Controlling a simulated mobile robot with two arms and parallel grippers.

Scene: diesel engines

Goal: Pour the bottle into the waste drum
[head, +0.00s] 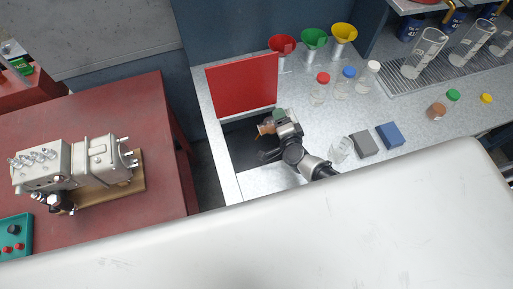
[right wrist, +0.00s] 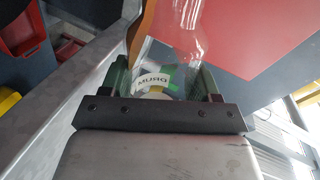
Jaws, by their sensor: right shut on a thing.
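My right gripper (head: 272,122) is shut on a clear bottle (right wrist: 178,35). An orange-brown strip that looks like liquid runs along the bottle's left side there. In the head view the bottle is mostly hidden by the gripper, with a small orange-brown patch showing; it looks tilted. The gripper is above a dark opening (head: 246,153) in the bench, with an upright red lid (head: 243,84) behind it. No drum body shows. My left gripper is out of view.
Capped clear bottles (head: 344,84) stand to the right. A clear beaker (head: 340,149), a grey block (head: 363,145) and a blue block (head: 389,136) are near the front edge. A rack with glass cylinders (head: 425,50) is at far right.

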